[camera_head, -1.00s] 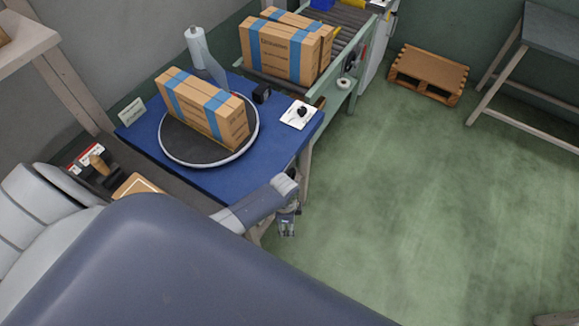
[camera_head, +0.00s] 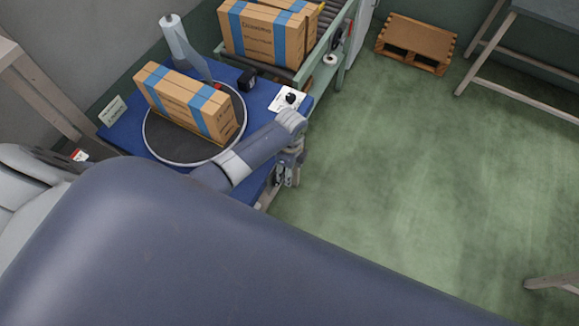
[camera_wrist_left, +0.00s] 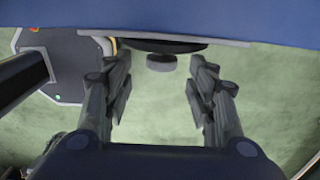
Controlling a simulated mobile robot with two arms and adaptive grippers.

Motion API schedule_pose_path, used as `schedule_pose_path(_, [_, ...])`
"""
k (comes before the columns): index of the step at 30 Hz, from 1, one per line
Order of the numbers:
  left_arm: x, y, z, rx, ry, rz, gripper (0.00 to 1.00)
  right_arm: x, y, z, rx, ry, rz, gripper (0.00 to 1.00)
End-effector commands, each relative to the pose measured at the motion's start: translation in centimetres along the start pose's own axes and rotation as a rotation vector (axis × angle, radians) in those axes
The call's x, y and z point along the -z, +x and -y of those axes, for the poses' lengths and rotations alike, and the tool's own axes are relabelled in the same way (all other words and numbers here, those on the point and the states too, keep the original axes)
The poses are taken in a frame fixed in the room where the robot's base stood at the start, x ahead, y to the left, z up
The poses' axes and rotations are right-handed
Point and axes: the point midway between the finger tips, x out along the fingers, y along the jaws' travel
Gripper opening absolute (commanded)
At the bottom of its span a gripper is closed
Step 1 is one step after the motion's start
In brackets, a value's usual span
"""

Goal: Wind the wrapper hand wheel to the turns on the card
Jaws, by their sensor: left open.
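My left gripper (camera_head: 287,178) hangs beside the near right edge of the blue wrapper table (camera_head: 262,97). In the left wrist view its two fingers (camera_wrist_left: 162,95) are apart with nothing between them. Beyond them, under the blue edge, a dark wheel (camera_wrist_left: 190,46) shows edge-on with a grey knob (camera_wrist_left: 161,63); the knob lies ahead of the gap, apart from the fingers. I take this as the hand wheel; it is hidden in the head view. A small card (camera_head: 112,110) stands at the table's left corner, its writing too small to read. My right gripper is out of view.
A blue-strapped carton (camera_head: 185,101) stands on the round turntable (camera_head: 160,147), beside a film roll (camera_head: 180,42). A white plate with a black knob (camera_head: 290,98) lies near the table's right corner. Cartons (camera_head: 262,37) sit on the conveyor behind. Green floor is open to the right.

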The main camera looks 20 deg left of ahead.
Motion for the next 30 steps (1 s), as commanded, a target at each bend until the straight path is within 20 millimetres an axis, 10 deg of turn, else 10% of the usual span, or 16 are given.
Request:
schedule_pose_path(20, [0.0,3.9,0.0,0.002,-0.001,-0.001,0.52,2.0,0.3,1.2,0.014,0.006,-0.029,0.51])
schedule_pose_path(26, [0.0,3.9,0.0,0.002,-0.001,-0.001,0.11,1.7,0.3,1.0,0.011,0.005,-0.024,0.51])
schedule_pose_path(30, [0.1,3.9,0.0,0.001,-0.001,-0.002,0.07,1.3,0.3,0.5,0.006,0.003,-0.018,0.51])
